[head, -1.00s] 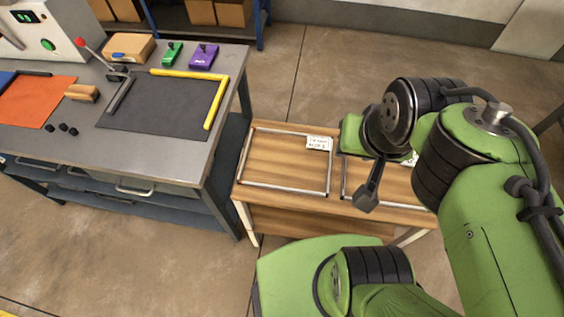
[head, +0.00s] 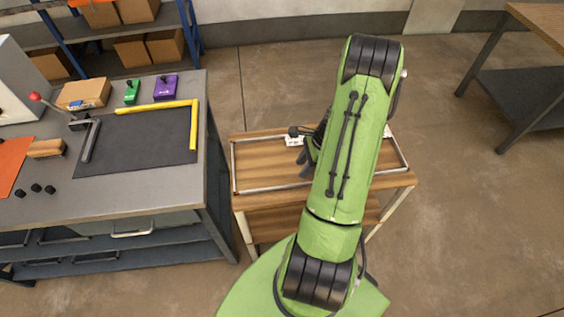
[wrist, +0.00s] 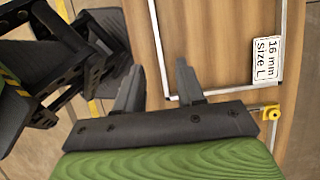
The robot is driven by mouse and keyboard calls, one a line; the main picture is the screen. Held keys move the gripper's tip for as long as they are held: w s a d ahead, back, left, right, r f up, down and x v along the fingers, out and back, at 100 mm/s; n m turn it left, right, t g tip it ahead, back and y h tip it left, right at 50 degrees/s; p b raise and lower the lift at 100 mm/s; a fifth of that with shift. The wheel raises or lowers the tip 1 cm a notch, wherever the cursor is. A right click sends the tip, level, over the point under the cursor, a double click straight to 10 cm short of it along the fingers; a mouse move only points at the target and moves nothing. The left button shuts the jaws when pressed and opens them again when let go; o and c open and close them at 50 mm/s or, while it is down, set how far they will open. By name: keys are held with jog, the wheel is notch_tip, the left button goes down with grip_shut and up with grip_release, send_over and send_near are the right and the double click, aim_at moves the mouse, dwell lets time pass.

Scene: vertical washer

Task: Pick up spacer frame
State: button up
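Thin grey spacer frames lie flat on a wooden table (head: 262,198). In the head view, the left spacer frame (head: 234,168) shows at its left side, and my arm covers the middle of the table. In the wrist view, a spacer frame (wrist: 227,92) with a white "16 mm Size L" label (wrist: 267,59) shows a corner. My gripper (wrist: 158,66) is open over it, with one long bar appearing between the fingertips. I cannot tell the height gap or any contact. In the head view my gripper (head: 304,158) is partly hidden by the arm.
A grey workbench (head: 160,190) with a dark mat and yellow L-shaped bar (head: 193,125) stands close to the table's left. A yellow piece (wrist: 270,112) sits near the frame corner. Another table (head: 540,85) is at the right. Floor is open between.

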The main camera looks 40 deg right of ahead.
aim_at(289, 185)
jog(key=b+x, duration=0.1)
jog(key=x, duration=0.8)
jog(key=shift+a+f, duration=0.15)
jog(key=shift+f, duration=0.2)
jog(key=shift+s, duration=0.1)
grip_shut()
